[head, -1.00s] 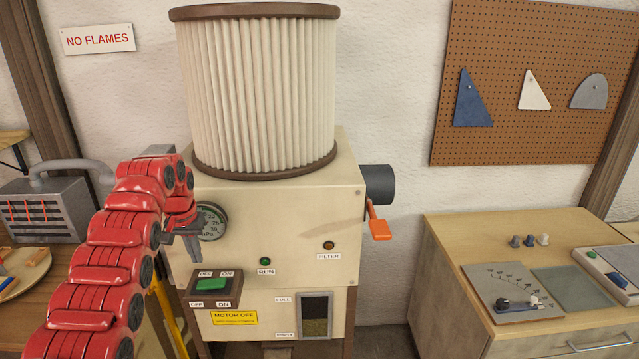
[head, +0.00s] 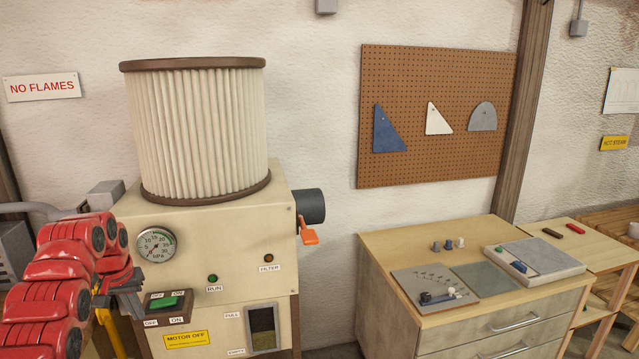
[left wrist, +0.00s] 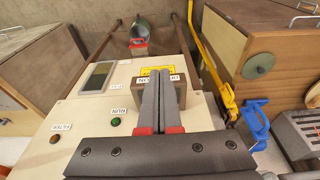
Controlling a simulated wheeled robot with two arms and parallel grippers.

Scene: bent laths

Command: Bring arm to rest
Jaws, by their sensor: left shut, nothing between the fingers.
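My left arm, red and segmented, comes in at the lower left of the head view. Its grey gripper (head: 132,302) is in front of the cream machine (head: 225,235), near the left side of the green switch (head: 165,302). In the left wrist view the two grey fingers (left wrist: 157,78) lie together, shut and empty, with the switch box partly hidden behind them. I cannot tell whether the fingers touch the box. My right gripper is in neither view.
A pleated filter (head: 198,130) tops the machine, and an orange lever (head: 308,236) sticks out at its right. A wooden cabinet (head: 385,300) with small tools stands to the right. A yellow bar (left wrist: 212,70) and a blue clamp (left wrist: 255,125) show in the left wrist view.

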